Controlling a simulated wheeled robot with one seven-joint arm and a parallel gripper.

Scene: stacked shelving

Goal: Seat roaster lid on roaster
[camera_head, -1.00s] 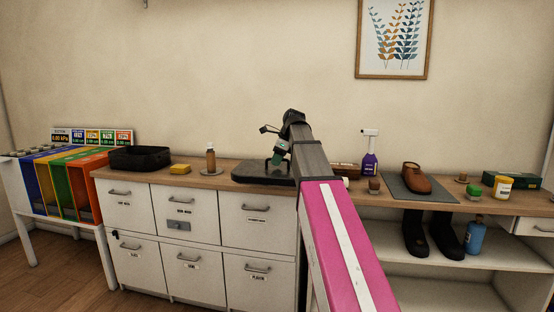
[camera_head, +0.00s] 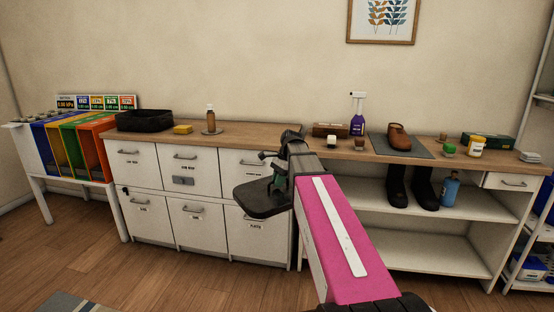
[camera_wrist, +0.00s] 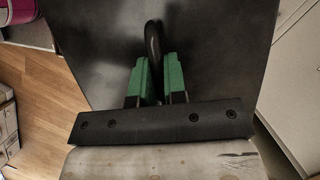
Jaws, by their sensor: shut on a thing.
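The roaster lid (camera_head: 262,204) is a flat dark slab with a loop handle. In the head view it hangs in front of the cabinet drawers, off the counter. My gripper (camera_head: 279,183) is shut on the lid's handle; the wrist view shows the green fingers (camera_wrist: 160,80) on both sides of the black handle (camera_wrist: 153,42), with the lid surface (camera_wrist: 95,60) filling the view. The roaster (camera_head: 144,121) is a black, open-topped pan on the counter's left end, to the left of and beyond the lid.
On the counter (camera_head: 255,134), a yellow block (camera_head: 183,129) and a brown bottle (camera_head: 211,119) stand right of the roaster. Colored bins (camera_head: 75,150) stand at far left. Shoes, a spray bottle (camera_head: 358,114) and jars are on the right. Floor in front is clear.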

